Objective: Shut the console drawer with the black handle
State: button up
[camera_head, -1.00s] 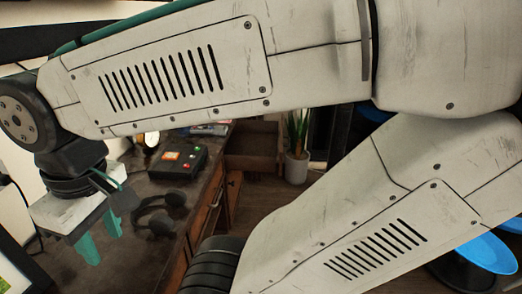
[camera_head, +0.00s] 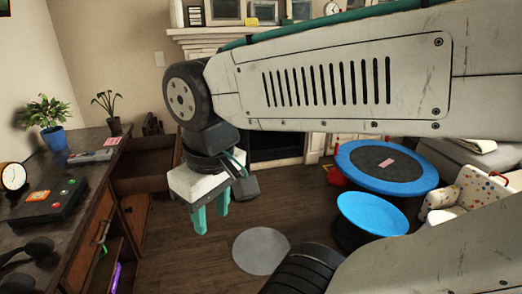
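The dark wooden console (camera_head: 62,232) runs along the left side of the head view. A drawer (camera_head: 140,183) stands pulled out from its far part, with its empty-looking inside showing. Its outer front and any black handle are hidden from this side or behind my arm. My gripper (camera_head: 211,217) points down with two teal fingers, which are apart with nothing between them. It hangs right of the open drawer and nearer the camera, over the floor; I see no contact with the drawer.
A nearer drawer front with a handle (camera_head: 104,232) looks shut. A black box with buttons (camera_head: 48,201), headphones (camera_head: 25,255), a clock (camera_head: 13,177) and plants (camera_head: 44,115) stand on the console. A round grey mat (camera_head: 261,251), blue stool (camera_head: 372,213) and blue trampoline (camera_head: 386,166) lie to the right.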

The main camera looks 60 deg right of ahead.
aim_at(142, 165)
jog(key=u, duration=0.45)
jog(key=k, duration=0.15)
jog(key=z, duration=2.2)
jog(key=i, duration=1.3)
jog(key=u, duration=0.75)
jog(key=i, duration=0.6)
jog(key=u, duration=1.05)
jog(key=i, duration=1.2)
jog(key=z, duration=0.25)
